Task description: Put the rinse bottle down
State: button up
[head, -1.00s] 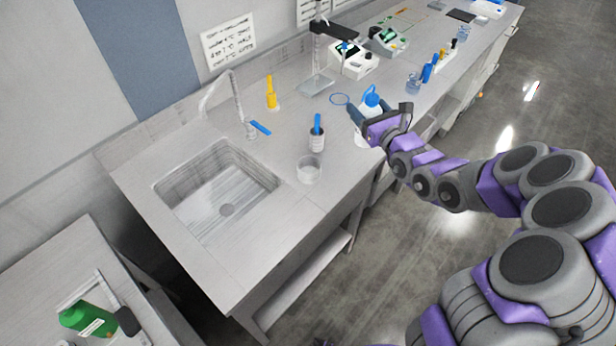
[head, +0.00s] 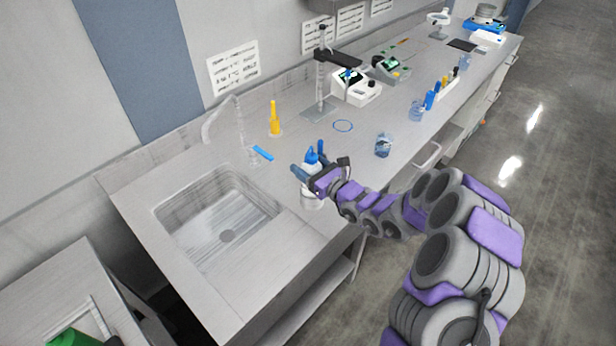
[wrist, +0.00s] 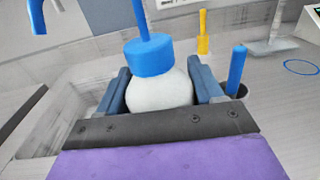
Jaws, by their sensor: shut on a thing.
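The rinse bottle, white with a blue cap (head: 311,157) and spout, is held in my gripper (head: 316,173) over the bench near the sink's right side. In the wrist view its round white body (wrist: 160,92) sits between both jaws, which are shut on it. Its underside is hidden by my gripper there. In the head view I cannot tell whether it touches the bench. A blue ring marking (head: 343,126) lies empty on the bench, behind and right of my gripper. The ring also shows at the right of the wrist view (wrist: 302,67).
The sink (head: 215,225) is left of my gripper. A blue-handled item (wrist: 237,68) stands close by the right jaw. A yellow item (head: 274,118) stands behind, a glass beaker (head: 384,145) to the right. A stand (head: 319,105) rises behind the ring. Bench around the ring is clear.

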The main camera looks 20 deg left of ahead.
notch_tip(320, 180, down, 4)
jog(key=shift+r+b, duration=0.2)
jog(key=shift+b, duration=0.1)
jog(key=shift+r, duration=0.15)
jog(key=o, duration=1.2)
jog(key=shift+o, duration=0.2)
jog(key=shift+d, duration=0.25)
jog(key=p+v, duration=0.1)
jog(key=v, duration=1)
jog(key=shift+s+d+p, duration=0.2)
jog(key=shift+d+p, duration=0.05)
jog(key=shift+p, duration=0.15)
